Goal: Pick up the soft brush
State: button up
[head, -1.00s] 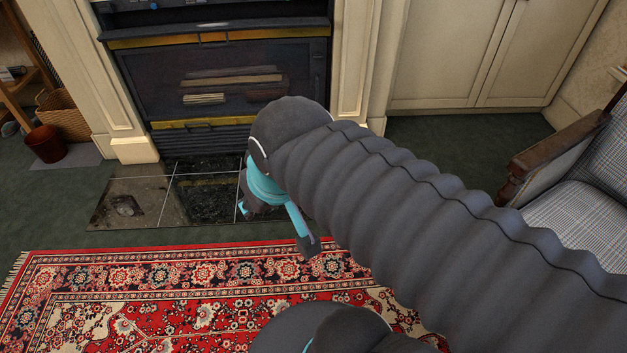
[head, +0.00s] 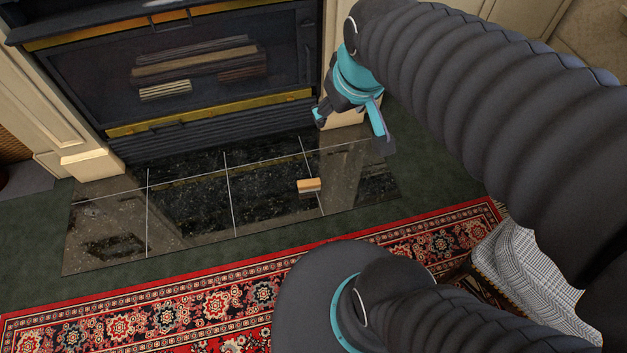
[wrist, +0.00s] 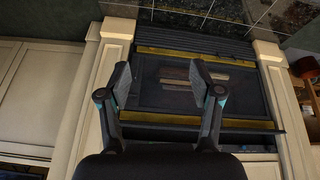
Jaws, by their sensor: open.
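A small block-shaped thing with an orange-tan top and a pale lower edge, seemingly the soft brush (head: 309,185), lies on the dark tiled hearth (head: 190,205), close to a tile joint. My gripper (head: 351,127) is open and empty, above and to the right of the brush in the head view, apart from it. In the wrist view my gripper (wrist: 160,76) shows its two fingers spread wide with nothing between them. The wrist view faces the fireplace, with the hearth at its top edge, and I cannot make out the brush there.
The fireplace (head: 190,75) with its brass trim stands behind the hearth. A red patterned rug (head: 215,305) lies in front. A checked chair (head: 525,275) is at the lower right, partly hidden by my arm. The hearth around the brush is clear.

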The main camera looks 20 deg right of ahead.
jog(key=w+f+n+g, duration=0.2)
jog(key=w+f+n, duration=0.2)
jog(key=w+f, duration=0.6)
jog(key=n+g+b, duration=0.2)
jog(key=n, duration=0.6)
send_over(309, 182)
notch_tip(309, 182, down, 26)
jog(key=f+n, duration=0.1)
jog(key=f, duration=0.6)
jog(key=f+n, duration=0.1)
jog(key=f, duration=0.6)
jog(key=f+n+g, duration=0.1)
jog(key=f, duration=0.6)
jog(key=shift+s+d+f, duration=0.1)
jog(key=shift+s+f, duration=0.15)
jog(key=shift+f, duration=0.1)
jog(key=shift+w+f+b, duration=0.15)
jog(key=shift+f, duration=1.35)
jog(key=shift+w+f+b, duration=0.15)
jog(key=shift+f, duration=1.35)
grip_shut()
